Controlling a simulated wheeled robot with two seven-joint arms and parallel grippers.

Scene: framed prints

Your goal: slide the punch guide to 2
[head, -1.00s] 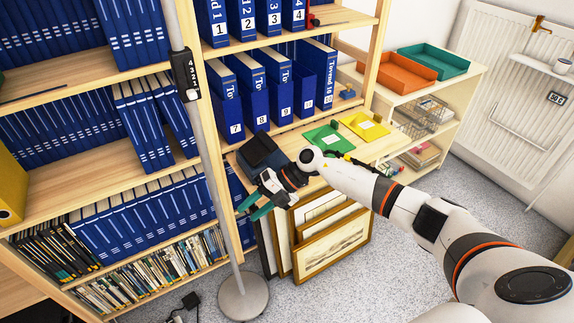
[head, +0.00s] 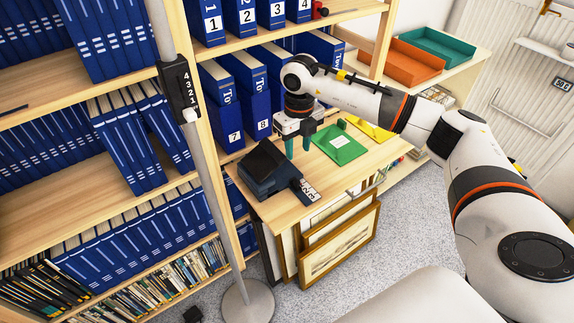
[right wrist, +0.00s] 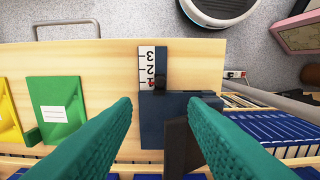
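The dark blue hole punch (head: 266,172) stands on the wooden desk, and its body also shows in the right wrist view (right wrist: 180,112). Its guide carries a white numbered strip (right wrist: 147,65) sticking out from the punch, with 3 and 2 readable. A black knob (right wrist: 161,81) and a small red mark sit at the strip's punch end, just below the 2; the lowest figure is hard to read. In the head view the strip (head: 308,190) is small. My right gripper (head: 299,145) is open and empty, pointing down above the desk behind the punch. My left gripper is out of view.
Blue binders (head: 228,120) stand behind. A pole in front left bears a black plate (head: 180,88) marked 4 to 1. Framed prints (head: 340,250) lean below the desk.

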